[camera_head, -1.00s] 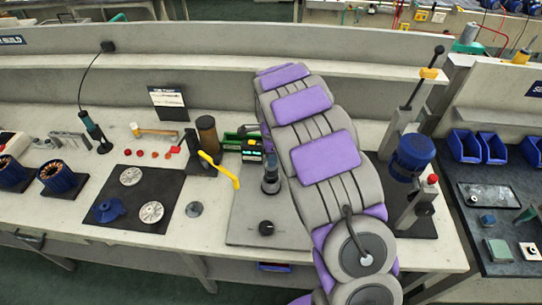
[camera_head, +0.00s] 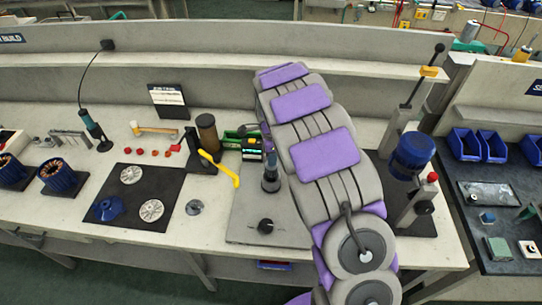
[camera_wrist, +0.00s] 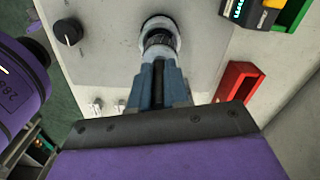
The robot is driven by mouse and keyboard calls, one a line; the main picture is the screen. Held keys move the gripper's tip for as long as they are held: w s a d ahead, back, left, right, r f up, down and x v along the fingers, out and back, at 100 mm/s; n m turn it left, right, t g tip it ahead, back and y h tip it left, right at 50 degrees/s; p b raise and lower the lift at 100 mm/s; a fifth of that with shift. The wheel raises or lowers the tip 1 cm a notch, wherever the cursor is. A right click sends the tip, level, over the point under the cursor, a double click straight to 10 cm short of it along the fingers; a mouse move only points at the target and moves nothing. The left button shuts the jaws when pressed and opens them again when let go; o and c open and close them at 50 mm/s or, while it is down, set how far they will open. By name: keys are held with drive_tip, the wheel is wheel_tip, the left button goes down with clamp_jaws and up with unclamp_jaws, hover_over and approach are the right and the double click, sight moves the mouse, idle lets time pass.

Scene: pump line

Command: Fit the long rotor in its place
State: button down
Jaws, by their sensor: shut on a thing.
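My gripper (camera_wrist: 160,72) is shut on a dark grey cylindrical part, which I take to be the long rotor (camera_wrist: 158,39). In the wrist view the part lies at the fingertips, inside or in front of a pale round collar (camera_wrist: 177,40) on a light grey plate (camera_wrist: 112,32). I cannot tell how deep it sits. In the head view my gripper (camera_head: 270,163) points down over the grey plate (camera_head: 243,222), close to the collar. My arm hides the plate's right part.
A black knob (camera_head: 265,226) is on the plate's front.

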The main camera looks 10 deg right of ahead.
drive_tip(key=shift+f, duration=1.1)
idle(0.5)
drive_tip(key=c, duration=0.8)
unclamp_jaws()
drive_tip(key=shift+r+p, duration=1.25)
drive_tip(key=shift+r, duration=1.25)
